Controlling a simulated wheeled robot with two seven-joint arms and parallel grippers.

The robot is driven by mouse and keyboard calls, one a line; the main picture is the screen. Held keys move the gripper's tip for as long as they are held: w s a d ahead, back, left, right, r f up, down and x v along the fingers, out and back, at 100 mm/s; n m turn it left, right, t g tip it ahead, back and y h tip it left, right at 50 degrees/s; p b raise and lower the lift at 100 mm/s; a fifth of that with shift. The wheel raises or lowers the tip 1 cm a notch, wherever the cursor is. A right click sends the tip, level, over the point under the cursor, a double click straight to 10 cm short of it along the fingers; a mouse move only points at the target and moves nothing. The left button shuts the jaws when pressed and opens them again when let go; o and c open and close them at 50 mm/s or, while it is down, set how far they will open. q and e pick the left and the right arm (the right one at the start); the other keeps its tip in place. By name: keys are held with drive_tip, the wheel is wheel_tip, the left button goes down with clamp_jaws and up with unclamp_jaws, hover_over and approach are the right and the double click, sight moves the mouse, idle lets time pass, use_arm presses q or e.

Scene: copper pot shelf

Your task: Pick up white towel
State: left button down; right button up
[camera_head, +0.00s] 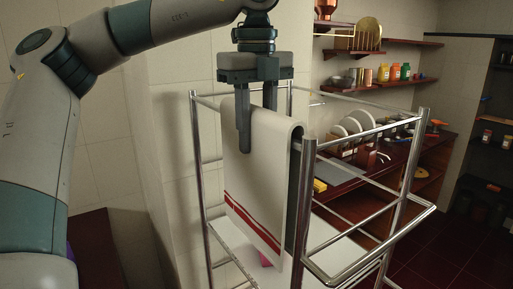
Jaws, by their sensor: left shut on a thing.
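The white towel (258,175) with red stripes near its lower edge hangs folded over the near top rail of a metal rack (308,190). My left gripper (257,135) points straight down at the top of the towel, with one finger in front of the cloth and the other behind its top edge. It is shut on the towel, which still lies over the rail. The far finger's tip is hidden behind the towel. My right gripper is not in view.
The rack has upright posts, side rails and a push handle (403,240) at the right. A wooden counter (345,185) with a dish rack of plates stands behind it. Wall shelves (382,82) hold jars. A tiled wall is close at the left.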

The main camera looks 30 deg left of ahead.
sight(257, 108)
use_arm(q)
wheel_tip(257, 108, up, 8)
drive_tip(key=shift+f+b, duration=0.25)
drive_tip(key=shift+b, duration=0.45)
drive_tip(key=shift+s+r, duration=0.1)
drive_tip(key=shift+r, duration=0.3)
